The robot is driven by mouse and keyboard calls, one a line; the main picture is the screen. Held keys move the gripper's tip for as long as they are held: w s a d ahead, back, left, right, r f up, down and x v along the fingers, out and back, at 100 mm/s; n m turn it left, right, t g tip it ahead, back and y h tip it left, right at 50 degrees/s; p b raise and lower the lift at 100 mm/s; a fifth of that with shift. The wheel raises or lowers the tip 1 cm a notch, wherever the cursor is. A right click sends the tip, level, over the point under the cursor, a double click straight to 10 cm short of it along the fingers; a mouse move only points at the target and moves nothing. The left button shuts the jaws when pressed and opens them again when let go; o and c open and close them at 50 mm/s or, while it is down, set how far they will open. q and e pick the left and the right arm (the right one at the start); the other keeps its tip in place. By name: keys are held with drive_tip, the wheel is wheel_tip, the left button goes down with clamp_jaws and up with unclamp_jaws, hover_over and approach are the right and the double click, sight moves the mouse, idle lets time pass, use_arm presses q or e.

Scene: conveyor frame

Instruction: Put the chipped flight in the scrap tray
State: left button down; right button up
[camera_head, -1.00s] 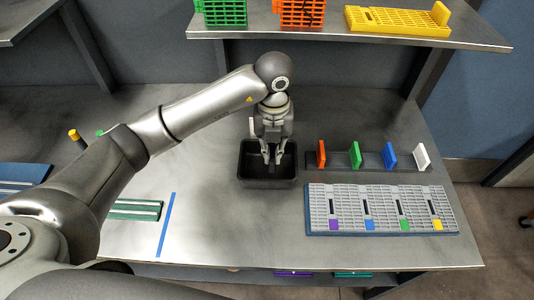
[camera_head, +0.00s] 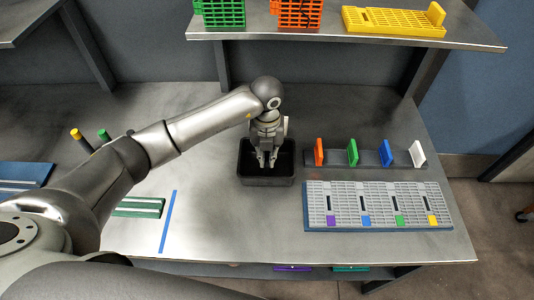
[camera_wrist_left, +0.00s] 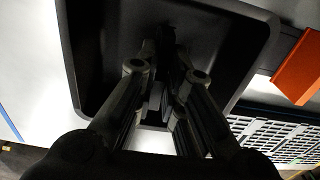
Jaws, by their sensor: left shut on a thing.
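The black scrap tray (camera_head: 244,181) stands on the grey bench, left of the slatted panel; its wall and rim also fill much of the left wrist view (camera_wrist_left: 84,60). My left gripper (camera_head: 267,164) points down into the tray, with its fingertips inside the rim. In the left wrist view the gripper (camera_wrist_left: 166,75) is shut on a thin dark piece (camera_wrist_left: 166,45) between its fingertips. This is probably the chipped flight; its chip and full shape are hidden in shadow. I cannot tell whether it touches the tray floor. My right gripper is not in view.
Right of the tray, a dark rack holds upright orange (camera_head: 319,151), green (camera_head: 352,152), blue (camera_head: 385,153) and white (camera_head: 418,154) plates. A grey slatted panel (camera_head: 345,200) lies before it. A shelf (camera_head: 300,34) overhangs the back.

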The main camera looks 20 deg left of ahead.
sight(267, 157)
use_arm(q)
drive_tip(key=c, duration=1.5)
unclamp_jaws()
drive_tip(key=shift+r+p, duration=0.25)
drive_tip(key=shift+p, duration=0.05)
wheel_tip(267, 157, up, 12)
drive_tip(key=b, duration=0.2)
drive_tip(key=shift+f+b, duration=0.1)
drive_tip(key=shift+b, duration=0.3)
